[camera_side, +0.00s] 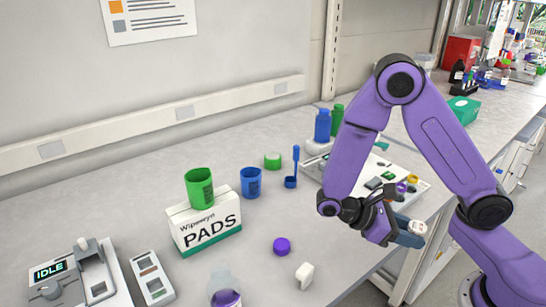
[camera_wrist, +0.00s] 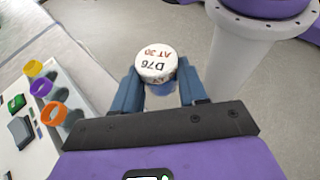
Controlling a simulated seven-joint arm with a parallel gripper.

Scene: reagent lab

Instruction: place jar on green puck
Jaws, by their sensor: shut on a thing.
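My gripper (camera_side: 407,238) is shut on a small jar with a white lid (camera_side: 417,228), at the right end of the arm in the side view. In the wrist view the jar's lid (camera_wrist: 155,64) carries the marking "D76 AT 30" and sits between the blue fingers of my gripper (camera_wrist: 157,88). Part of the jar's body shows below the lid. The jar is held past the bench edge, above the floor. A short round green puck (camera_side: 273,161) lies on the bench behind the blue cup, well to the left of my gripper. Nothing rests on it.
A PADS box (camera_side: 204,228) bears a green cup (camera_side: 199,187); a blue cup (camera_side: 251,183) stands beside it. A purple puck (camera_side: 281,246) and a white block (camera_side: 305,275) lie in front. A white tray (camera_side: 425,197) with small parts is behind my gripper.

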